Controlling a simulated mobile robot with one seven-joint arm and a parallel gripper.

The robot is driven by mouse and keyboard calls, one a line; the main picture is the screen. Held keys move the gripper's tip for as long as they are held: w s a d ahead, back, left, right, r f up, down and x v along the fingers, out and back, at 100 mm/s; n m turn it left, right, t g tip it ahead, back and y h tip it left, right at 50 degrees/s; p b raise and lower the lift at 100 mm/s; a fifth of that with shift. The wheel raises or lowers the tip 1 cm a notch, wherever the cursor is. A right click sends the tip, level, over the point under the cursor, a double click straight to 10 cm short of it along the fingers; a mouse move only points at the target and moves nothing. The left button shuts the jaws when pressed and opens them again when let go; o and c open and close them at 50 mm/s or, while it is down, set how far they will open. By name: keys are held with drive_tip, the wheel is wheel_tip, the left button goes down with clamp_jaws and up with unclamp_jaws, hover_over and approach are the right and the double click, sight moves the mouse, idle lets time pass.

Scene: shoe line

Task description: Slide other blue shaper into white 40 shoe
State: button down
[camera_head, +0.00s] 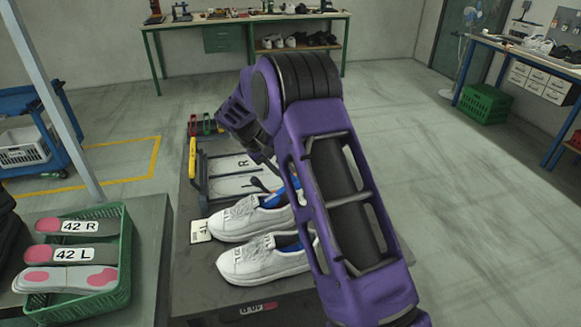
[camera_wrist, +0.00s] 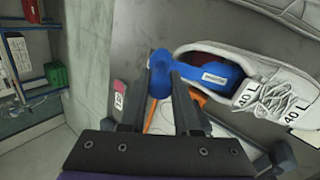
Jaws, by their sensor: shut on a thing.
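Two white lace-up shoes stand side by side on the dark bench, toes to the left in the head view: a far shoe (camera_head: 240,220) and a near shoe (camera_head: 262,262). Blue shows in the opening of the near shoe, a shaper (camera_head: 291,248). In the wrist view, my gripper (camera_wrist: 161,72) is shut on the knobbed end of the other blue shaper (camera_wrist: 212,72). That shaper reaches over the heel into the opening of the white shoe marked 40 L (camera_wrist: 268,95). Its front tip is hidden or unclear. My arm covers the shoe heels in the head view.
A green crate (camera_head: 122,262) with insoles marked 42 R and 42 L stands at left. A white tag (camera_head: 200,231) lies by the far shoe's toe.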

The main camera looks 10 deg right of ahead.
drive_tip(key=shift+a+f, duration=0.45)
drive_tip(key=shift+a, duration=0.4)
drive_tip(key=shift+a+f+y+b, duration=0.4)
drive_tip(key=shift+a+f+y, duration=0.1)
drive_tip(key=shift+f, duration=0.25)
drive_tip(key=shift+d+f+y, duration=0.45)
drive_tip(key=shift+f+y, duration=0.15)
drive_tip(key=shift+f, duration=0.2)
drive_tip(key=shift+d+f+y, duration=0.2)
drive_tip(key=shift+f+y, duration=0.4)
drive_tip(key=shift+f, duration=0.2)
drive_tip(key=shift+d+f+y, duration=0.15)
drive_tip(key=shift+f+y, duration=0.45)
drive_tip(key=shift+f, duration=0.2)
drive_tip(key=c, duration=0.6)
unclamp_jaws()
drive_tip(key=shift+o, duration=0.2)
drive_tip(key=shift+r, duration=0.15)
